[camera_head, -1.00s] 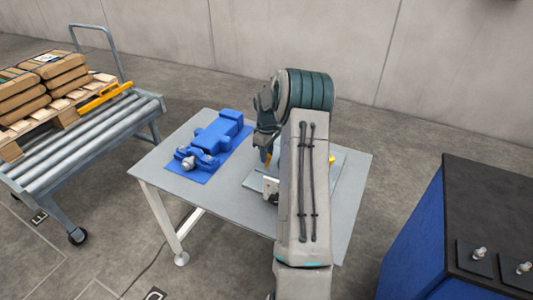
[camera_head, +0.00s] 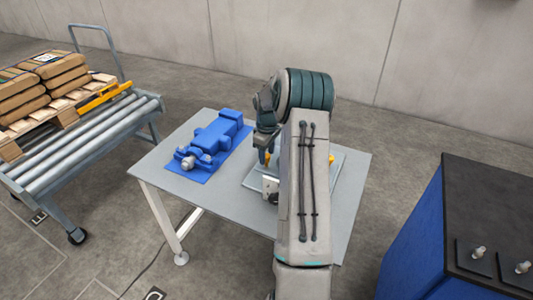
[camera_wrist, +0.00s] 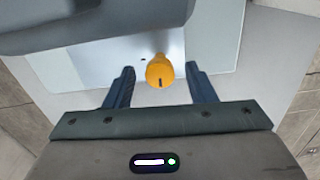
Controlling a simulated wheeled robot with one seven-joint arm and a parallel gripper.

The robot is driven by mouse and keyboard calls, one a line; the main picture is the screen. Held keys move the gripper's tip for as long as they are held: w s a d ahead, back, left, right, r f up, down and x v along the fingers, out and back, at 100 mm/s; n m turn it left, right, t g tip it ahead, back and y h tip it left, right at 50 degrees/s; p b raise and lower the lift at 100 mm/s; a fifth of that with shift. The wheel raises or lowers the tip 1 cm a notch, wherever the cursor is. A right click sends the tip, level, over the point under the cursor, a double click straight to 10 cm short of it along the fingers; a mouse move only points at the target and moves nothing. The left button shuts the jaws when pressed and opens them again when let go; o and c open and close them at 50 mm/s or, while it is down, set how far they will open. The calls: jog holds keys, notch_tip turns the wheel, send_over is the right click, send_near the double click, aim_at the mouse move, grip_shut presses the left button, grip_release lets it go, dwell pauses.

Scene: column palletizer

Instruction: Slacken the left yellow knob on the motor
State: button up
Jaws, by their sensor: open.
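The yellow knob (camera_wrist: 159,71) shows in the wrist view, with a dark mark on its face. My gripper (camera_wrist: 161,72) is open, one finger on each side of the knob, with a visible gap at both sides. In the head view the gripper (camera_head: 265,155) points down over the table and a bit of yellow shows at its tip. The grey motor body (camera_wrist: 110,30) fills the upper left of the wrist view. In the head view my arm hides most of the motor and its plate (camera_head: 254,181). I cannot tell from the head view which knob this is.
The grey table (camera_head: 225,199) also carries a blue machine (camera_head: 216,138) on a blue mat to the left. A roller cart (camera_head: 95,135) with stacked sacks stands further left. A blue cabinet (camera_head: 420,232) with a dark top stands at the right.

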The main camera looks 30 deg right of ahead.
aim_at(267, 156)
notch_tip(267, 156, up, 14)
dwell(0.5)
jog(key=shift+f, duration=0.1)
